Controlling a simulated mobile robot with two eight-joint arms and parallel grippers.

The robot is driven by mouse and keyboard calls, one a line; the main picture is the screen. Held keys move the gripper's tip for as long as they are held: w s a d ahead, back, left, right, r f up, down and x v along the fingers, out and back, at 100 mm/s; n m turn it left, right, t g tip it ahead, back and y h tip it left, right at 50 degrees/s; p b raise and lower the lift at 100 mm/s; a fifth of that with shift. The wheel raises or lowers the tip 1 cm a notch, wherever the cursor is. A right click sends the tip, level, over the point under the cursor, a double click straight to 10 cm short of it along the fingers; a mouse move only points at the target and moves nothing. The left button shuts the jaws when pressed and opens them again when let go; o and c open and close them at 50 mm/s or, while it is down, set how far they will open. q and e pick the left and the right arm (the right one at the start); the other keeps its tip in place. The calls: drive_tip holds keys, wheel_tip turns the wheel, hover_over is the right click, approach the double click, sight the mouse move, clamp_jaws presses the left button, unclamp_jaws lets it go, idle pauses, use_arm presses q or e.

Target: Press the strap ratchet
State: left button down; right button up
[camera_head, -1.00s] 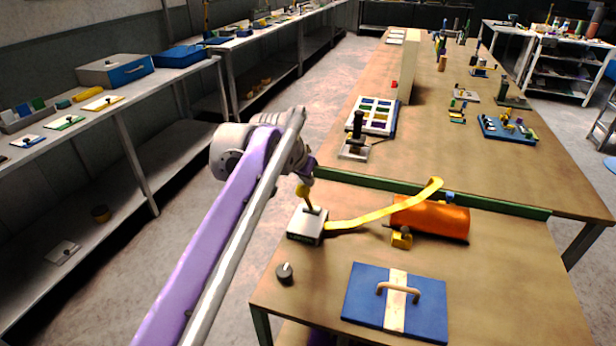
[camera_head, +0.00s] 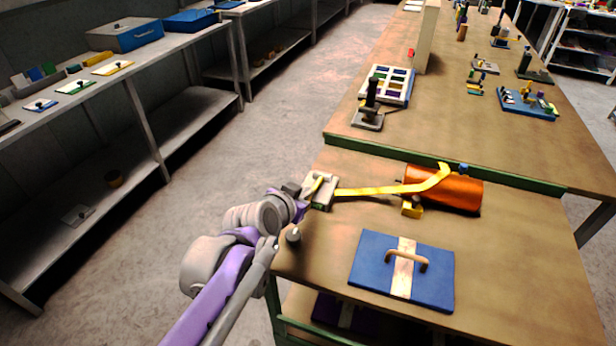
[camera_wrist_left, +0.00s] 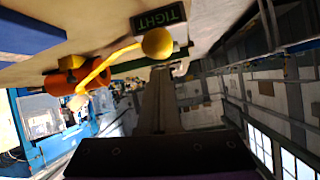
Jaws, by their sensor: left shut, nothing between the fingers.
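The strap ratchet (camera_head: 321,190) is a small grey box with a yellow-topped handle near the left edge of the near table. A yellow strap (camera_head: 375,190) runs from it over an orange roll (camera_head: 444,188). My left gripper (camera_head: 304,193) is shut and empty, close beside the ratchet on its left. In the left wrist view the yellow handle knob (camera_wrist_left: 157,43) is just beyond my shut fingers (camera_wrist_left: 159,78); I cannot tell whether they touch it. A dark "TIGHT" plate (camera_wrist_left: 158,18) shows behind the knob. My right gripper is not in view.
A dark round knob (camera_head: 293,236) stands on the table edge below my left gripper. A blue board (camera_head: 435,275) with a wooden handle lies at the front. A small yellow block (camera_head: 412,209) sits by the roll. A green ledge (camera_head: 500,178) crosses behind.

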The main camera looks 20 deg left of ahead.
use_arm(q)
drive_tip(key=shift+s+d+f, duration=0.1)
drive_tip(key=shift+s+f, duration=0.2)
drive_tip(key=shift+f, duration=0.25)
drive_tip(key=shift+s+f, duration=0.3)
drive_tip(key=shift+f, duration=0.2)
drive_tip(key=r+p, duration=0.1)
drive_tip(key=w+r+p, duration=0.1)
drive_tip(key=r, duration=0.1)
drive_tip(key=w+r+p, duration=0.1)
drive_tip(key=shift+w+d+r, duration=0.1)
drive_tip(key=shift+d+r, duration=0.1)
drive_tip(key=shift+r, duration=0.1)
drive_tip(key=s+r+p, duration=0.1)
drive_tip(key=s, duration=0.8)
drive_tip(key=shift+s+a+r, duration=0.25)
drive_tip(key=shift+s+a, duration=0.05)
